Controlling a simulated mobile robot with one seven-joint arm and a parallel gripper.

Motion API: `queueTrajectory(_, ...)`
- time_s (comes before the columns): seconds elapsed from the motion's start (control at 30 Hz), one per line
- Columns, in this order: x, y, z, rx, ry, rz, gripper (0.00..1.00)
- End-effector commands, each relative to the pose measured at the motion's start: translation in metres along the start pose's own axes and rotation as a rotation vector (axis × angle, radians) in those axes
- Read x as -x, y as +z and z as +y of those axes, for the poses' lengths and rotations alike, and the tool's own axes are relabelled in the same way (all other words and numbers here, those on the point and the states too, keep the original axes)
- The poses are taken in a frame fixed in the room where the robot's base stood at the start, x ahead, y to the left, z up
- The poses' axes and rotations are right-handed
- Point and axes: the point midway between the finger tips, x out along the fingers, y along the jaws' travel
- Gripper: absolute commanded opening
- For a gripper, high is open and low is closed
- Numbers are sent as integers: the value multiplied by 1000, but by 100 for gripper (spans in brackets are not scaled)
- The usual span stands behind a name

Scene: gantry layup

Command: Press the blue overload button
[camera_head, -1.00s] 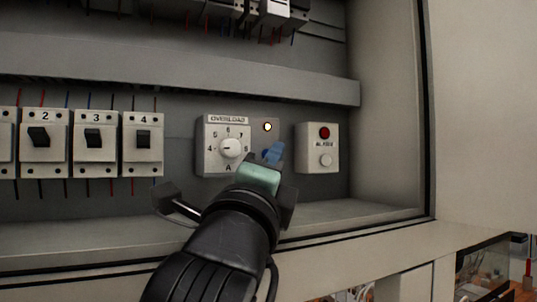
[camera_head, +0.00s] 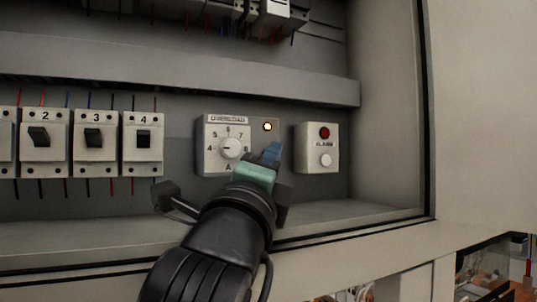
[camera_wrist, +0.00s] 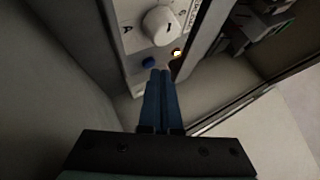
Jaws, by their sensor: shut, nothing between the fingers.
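The blue overload button (camera_wrist: 149,62) shows in the wrist view on the lower part of the overload unit, beside the white dial. The overload unit (camera_head: 211,168) is a pale box with a numbered dial (camera_head: 231,147) and a lit lamp (camera_head: 267,127). My gripper (camera_head: 274,147) has its blue fingers together and empty, in front of the unit's right part, below the lamp. In the head view the button is hidden behind the gripper. In the wrist view the fingertips (camera_wrist: 160,72) appear just beside the button; I cannot tell whether they touch it.
An alarm box (camera_head: 316,158) with a red lamp and a white button is just right of my gripper. Several numbered breaker switches (camera_head: 95,140) are at the left. The cabinet's lower ledge (camera_head: 340,215) runs below and its side wall (camera_head: 385,110) stands at the right.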

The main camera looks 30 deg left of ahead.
Motion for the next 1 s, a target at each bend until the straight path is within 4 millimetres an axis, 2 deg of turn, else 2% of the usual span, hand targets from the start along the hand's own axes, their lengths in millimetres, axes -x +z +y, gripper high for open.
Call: queueTrajectory(1.0, -8, 6, 8, 0, 7, -2, 0)
